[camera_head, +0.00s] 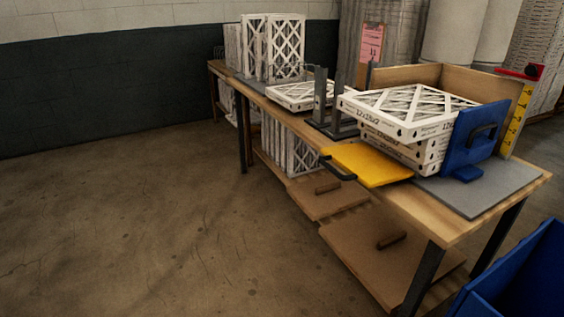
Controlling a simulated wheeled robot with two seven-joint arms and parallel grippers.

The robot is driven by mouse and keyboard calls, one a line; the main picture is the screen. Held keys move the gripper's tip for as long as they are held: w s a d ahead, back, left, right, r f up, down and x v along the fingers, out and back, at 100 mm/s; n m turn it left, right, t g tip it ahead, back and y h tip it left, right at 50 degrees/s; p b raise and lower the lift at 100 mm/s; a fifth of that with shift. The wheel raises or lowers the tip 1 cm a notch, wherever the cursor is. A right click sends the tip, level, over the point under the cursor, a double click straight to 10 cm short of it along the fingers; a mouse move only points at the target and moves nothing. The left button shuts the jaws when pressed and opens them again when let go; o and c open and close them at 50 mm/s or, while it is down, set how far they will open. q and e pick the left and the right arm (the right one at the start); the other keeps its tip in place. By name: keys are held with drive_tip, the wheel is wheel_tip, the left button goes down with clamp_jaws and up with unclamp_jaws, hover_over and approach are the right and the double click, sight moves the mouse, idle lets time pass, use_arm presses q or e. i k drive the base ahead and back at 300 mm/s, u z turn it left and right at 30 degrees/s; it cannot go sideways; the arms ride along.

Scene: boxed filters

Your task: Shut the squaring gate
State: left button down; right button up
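A yellow panel (368,164) with a dark handle at its left end lies about flat in front of the filter stack, reaching over the table's front edge. It looks like the squaring gate, folded down and open. A stack of several white boxed filters (405,122) sits behind it, with the top one shifted toward the left. A blue upright plate (470,125) with a dark handle stands at the stack's right front, on a grey mat (485,187). A wooden backstop (440,79) rises behind the stack. Neither of my grippers is in view.
The wooden table (433,214) also carries a dark upright bracket (320,95), a flat filter (303,95) and standing filters (273,47). A blue bin (520,280) is at lower right. The floor at left is clear.

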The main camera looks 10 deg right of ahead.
sight(372, 167)
drive_tip(key=z, duration=0.25)
drive_tip(key=i, duration=0.8)
drive_tip(key=z, duration=1.05)
drive_tip(key=i, duration=0.4)
drive_tip(key=z, duration=0.5)
